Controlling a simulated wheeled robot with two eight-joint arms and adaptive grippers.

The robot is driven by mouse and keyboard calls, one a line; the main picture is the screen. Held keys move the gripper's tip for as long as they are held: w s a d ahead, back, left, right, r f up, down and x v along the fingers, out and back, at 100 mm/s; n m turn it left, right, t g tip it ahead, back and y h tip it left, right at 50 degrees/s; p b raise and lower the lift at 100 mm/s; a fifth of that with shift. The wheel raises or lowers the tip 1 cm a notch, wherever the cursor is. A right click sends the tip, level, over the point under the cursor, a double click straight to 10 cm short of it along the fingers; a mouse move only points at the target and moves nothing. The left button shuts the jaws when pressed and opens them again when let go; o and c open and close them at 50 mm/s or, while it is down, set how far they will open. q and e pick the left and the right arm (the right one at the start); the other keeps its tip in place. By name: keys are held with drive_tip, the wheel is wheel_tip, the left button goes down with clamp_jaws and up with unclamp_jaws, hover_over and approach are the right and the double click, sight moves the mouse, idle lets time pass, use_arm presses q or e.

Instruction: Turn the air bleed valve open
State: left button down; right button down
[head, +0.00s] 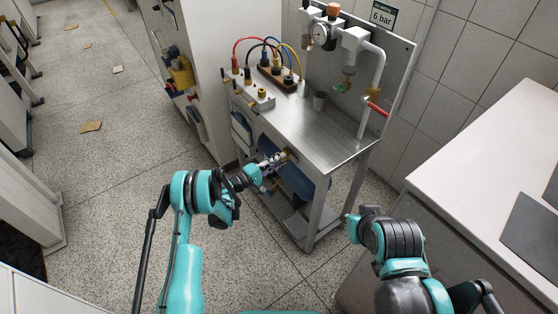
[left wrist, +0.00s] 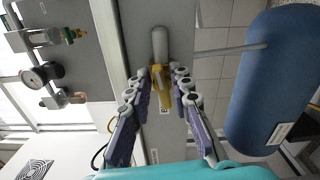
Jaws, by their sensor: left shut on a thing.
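The air bleed valve (left wrist: 160,85) has a yellow handle and a grey stub. It sits under the front edge of the metal bench, where it shows small and brassy in the head view (head: 285,156). My left gripper (left wrist: 165,80) has its fingers on both sides of the yellow handle and is shut on it. In the head view the left gripper (head: 272,163) is at the bench's front edge. My right arm reaches in at the lower right, but its fingers do not show.
A blue tank (left wrist: 262,85) lies beneath the bench top. A white counter (head: 470,150) stands at right. Floor at left is mostly open.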

use_arm(q)
drive_tip(key=shift+f+m, duration=0.15)
drive_tip(key=shift+m, duration=0.65)
drive_tip(key=c, duration=1.6)
unclamp_jaws()
drive_tip(key=v, duration=0.7)
drive_tip(key=shift+s+a, duration=0.2)
